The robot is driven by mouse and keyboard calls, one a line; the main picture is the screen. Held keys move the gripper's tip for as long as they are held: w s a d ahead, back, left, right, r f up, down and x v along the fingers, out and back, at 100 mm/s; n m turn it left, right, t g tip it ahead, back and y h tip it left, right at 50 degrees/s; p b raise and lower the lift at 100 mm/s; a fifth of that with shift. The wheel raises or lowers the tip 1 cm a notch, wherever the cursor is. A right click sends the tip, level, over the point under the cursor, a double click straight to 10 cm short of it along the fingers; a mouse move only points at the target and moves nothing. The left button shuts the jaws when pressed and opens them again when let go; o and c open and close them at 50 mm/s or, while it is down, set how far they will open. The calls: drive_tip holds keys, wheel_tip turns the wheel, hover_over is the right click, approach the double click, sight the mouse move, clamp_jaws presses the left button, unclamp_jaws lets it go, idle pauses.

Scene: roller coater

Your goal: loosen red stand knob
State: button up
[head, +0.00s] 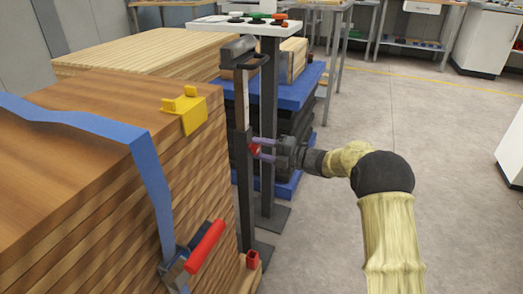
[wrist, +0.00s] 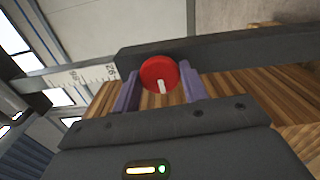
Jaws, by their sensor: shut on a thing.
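The red stand knob (head: 255,150) sits on the side of a dark upright stand post (head: 242,185) in the head view. In the wrist view the round red knob (wrist: 159,74) carries a white mark pointing towards the bottom of the picture. My gripper (head: 262,148) reaches in from the right, with its purple fingers on either side of the knob. In the wrist view my gripper (wrist: 160,88) is shut on the knob, one finger at its left and one at its right. A scale (wrist: 90,74) with printed numbers runs along the post beside it.
A tall stack of wooden boards (head: 190,170) stands left of the post, with a blue strap (head: 150,180), a red-handled ratchet (head: 205,245) and a yellow corner piece (head: 185,108). A second post (head: 268,120) carries a white panel (head: 240,24). The floor at right is open.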

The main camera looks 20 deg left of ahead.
drive_tip(key=shift+f, duration=0.15)
drive_tip(key=o, duration=0.9)
drive_tip(key=shift+o, duration=0.2)
drive_tip(key=shift+d, duration=0.15)
drive_tip(key=s+d+p, duration=0.1)
drive_tip(key=d+p, duration=0.5)
drive_tip(key=d, duration=1.1)
drive_tip(key=shift+s, duration=0.2)
